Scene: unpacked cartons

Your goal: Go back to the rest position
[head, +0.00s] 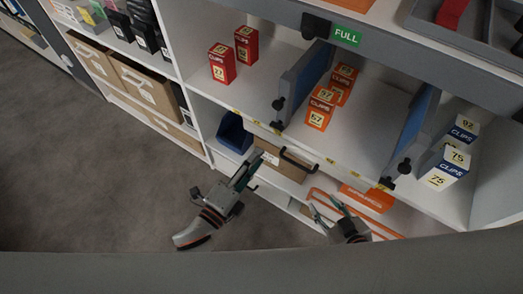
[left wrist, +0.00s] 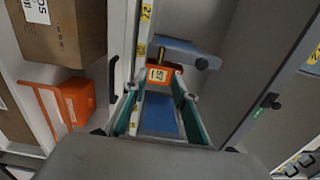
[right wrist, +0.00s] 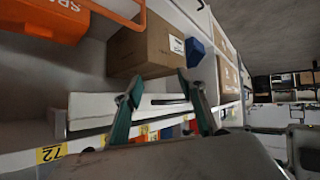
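My left gripper (head: 249,172) is in front of the shelf's edge in the head view, over the floor side. In the left wrist view its two green fingers (left wrist: 163,90) are spread with nothing held; an orange box and a blue divider show beyond them. My right gripper (head: 325,205) is to its right in the head view, near the lower shelf front. In the right wrist view its fingers (right wrist: 158,88) are spread and empty, with a white shelf edge beyond.
Red boxes (head: 222,64), orange boxes (head: 320,108) and blue-white boxes (head: 446,167) stand on the shelf between blue dividers (head: 304,80). Below are a blue bin (head: 235,132), a carton (head: 280,160) and an orange basket (head: 368,197). The grey floor (head: 90,170) at left is clear.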

